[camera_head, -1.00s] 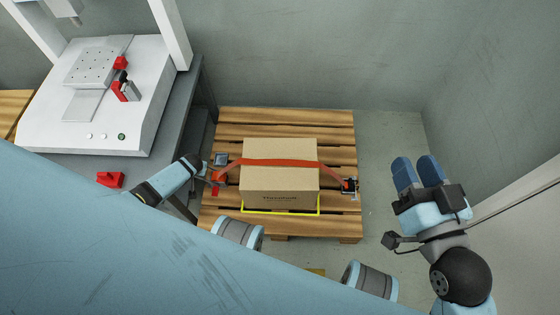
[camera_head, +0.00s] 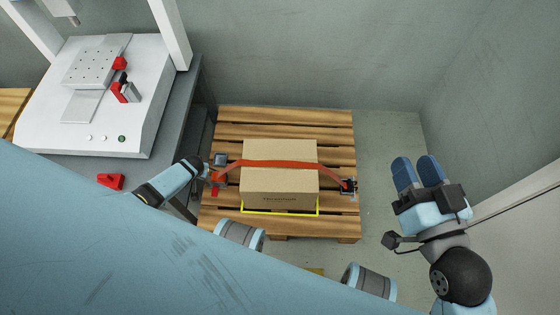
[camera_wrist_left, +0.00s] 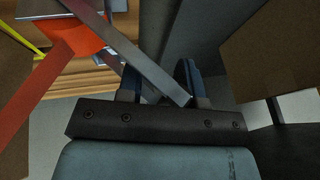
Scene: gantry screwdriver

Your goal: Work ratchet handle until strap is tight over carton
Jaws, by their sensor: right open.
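The cardboard carton (camera_head: 280,185) stands on the wooden pallet (camera_head: 285,120). An orange-red strap (camera_head: 280,163) runs over its top, with its ends sloping down to dark hardware (camera_head: 348,187) at right and the ratchet (camera_head: 217,176) at left. My left gripper (camera_head: 202,166) is at the ratchet. In the left wrist view a flat metal handle (camera_wrist_left: 150,62) slants between its two fingers (camera_wrist_left: 158,85); whether they grip it is unclear. The strap (camera_wrist_left: 40,85) shows at left there. My right gripper (camera_head: 418,168) is open and empty, right of the pallet.
A white gantry machine (camera_head: 95,115) with red parts stands on a grey bench at upper left. A loose red part (camera_head: 110,181) lies on the bench edge. A yellow outline (camera_head: 290,213) marks the carton's front. Grey walls close off the back and right.

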